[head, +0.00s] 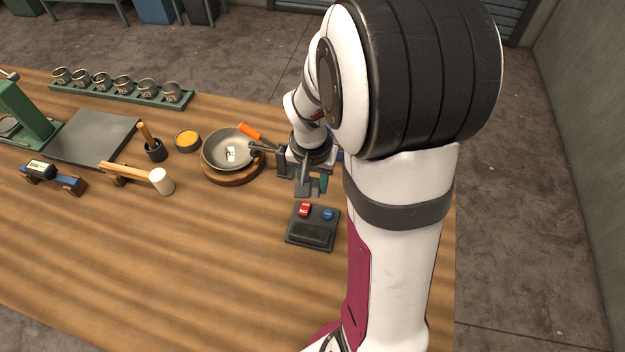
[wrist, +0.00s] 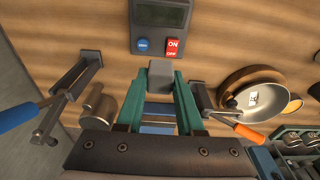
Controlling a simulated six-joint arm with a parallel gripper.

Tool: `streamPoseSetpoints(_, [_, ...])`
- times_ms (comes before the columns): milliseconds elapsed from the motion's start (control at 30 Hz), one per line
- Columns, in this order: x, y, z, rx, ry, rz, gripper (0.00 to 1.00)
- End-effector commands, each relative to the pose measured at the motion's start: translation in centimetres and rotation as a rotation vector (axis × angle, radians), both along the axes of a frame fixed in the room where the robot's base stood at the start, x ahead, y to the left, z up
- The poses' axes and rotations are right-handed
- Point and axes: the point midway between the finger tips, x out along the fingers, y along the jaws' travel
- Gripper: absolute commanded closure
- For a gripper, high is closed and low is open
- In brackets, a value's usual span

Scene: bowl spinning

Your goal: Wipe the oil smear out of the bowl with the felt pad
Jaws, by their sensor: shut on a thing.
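The round grey metal bowl (head: 213,146) sits on a wooden disc (head: 236,177) left of my arm. Inside it is a small white patch with a dark mark; I cannot make out an oil smear. The bowl also shows at the right of the wrist view (wrist: 268,108). My gripper (head: 312,184) is right of the bowl and apart from it, above the table behind the switch box. In the wrist view my gripper (wrist: 157,82) is shut on a small grey block (wrist: 156,67), which looks like the felt pad. Its far side is hidden.
The switch box (head: 313,231) has a red switch, blue button and dark display. An orange handle (head: 249,131) rests by the bowl; a blue handle (wrist: 18,116) lies opposite. A mallet (head: 160,181), amber dish (head: 187,140) and rack of cups (head: 121,94) stand left. The front table is clear.

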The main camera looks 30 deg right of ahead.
Motion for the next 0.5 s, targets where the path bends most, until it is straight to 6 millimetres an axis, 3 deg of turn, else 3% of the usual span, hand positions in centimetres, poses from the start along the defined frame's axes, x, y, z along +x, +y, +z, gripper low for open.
streamPoseSetpoints(167, [1.0, 0.8, 1.5, -0.007, 0.0, 0.077, 1.0])
streamPoseSetpoints(500, [4.4, 7.4, 11.5, -0.013, 0.006, 0.554, 1.0])
